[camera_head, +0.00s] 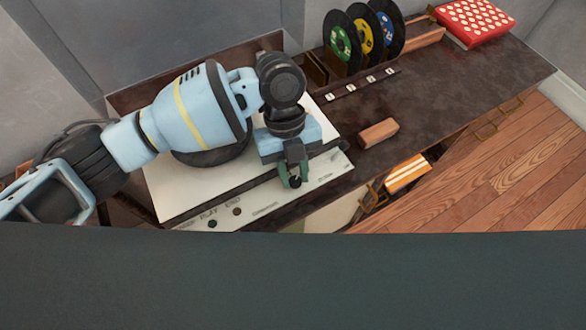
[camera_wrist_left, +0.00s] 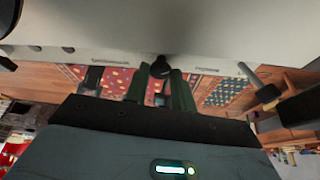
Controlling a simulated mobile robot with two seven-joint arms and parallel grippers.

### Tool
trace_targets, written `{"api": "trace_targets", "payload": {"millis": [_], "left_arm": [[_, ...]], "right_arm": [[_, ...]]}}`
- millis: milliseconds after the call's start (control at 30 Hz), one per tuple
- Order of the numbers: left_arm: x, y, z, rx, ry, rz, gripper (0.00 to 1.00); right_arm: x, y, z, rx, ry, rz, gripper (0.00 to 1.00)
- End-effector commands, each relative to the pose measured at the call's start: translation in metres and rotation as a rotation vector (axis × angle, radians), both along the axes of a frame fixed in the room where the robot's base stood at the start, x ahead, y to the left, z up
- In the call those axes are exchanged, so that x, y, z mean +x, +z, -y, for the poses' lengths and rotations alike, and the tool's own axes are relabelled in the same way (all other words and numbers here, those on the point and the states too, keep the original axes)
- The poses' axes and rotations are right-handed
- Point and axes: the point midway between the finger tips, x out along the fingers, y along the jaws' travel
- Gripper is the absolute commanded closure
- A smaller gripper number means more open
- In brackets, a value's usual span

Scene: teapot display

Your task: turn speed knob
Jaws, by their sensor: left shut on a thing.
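A white record player (camera_head: 190,200) with a dark platter stands on a dark table, largely covered by my left arm. Its black speed knob (camera_head: 296,182) is at the front edge of the player, between my left fingertips. My left gripper (camera_head: 291,174) points down at that edge with its green fingers shut on the knob. In the left wrist view, the round dark knob (camera_wrist_left: 160,67) sits between the two fingers against the pale player body (camera_wrist_left: 120,25). Any marking on the knob cannot be read. My right gripper is in neither view.
A wooden block (camera_head: 378,133) lies right of the player. Several records (camera_head: 365,38) stand upright in a rack behind. A red dotted box (camera_head: 472,20) is at the far right. An orange striped item (camera_head: 407,175) is at the table's front edge. The table's right part is mostly clear.

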Motion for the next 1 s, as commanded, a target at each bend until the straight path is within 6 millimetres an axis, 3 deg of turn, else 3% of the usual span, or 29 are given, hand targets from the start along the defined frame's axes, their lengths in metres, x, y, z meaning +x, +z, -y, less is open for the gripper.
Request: {"api": "trace_targets", "payload": {"millis": [733,767,900,1000], "left_arm": [[0.0002,-0.0003,0.0007,0.001,-0.095,0.001,0.98],[0.0002,-0.0003,0.0007,0.001,-0.095,0.001,0.74],[0.0002,-0.0003,0.0007,0.000,-0.094,0.001,0.55],[0.0002,-0.0003,0.0007,0.001,-0.093,0.001,0.53]], "right_arm": [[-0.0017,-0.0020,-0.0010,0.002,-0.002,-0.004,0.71],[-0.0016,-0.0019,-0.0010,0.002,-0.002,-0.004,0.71],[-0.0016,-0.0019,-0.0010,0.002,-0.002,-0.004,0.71],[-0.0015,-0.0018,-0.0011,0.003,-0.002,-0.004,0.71]]}}
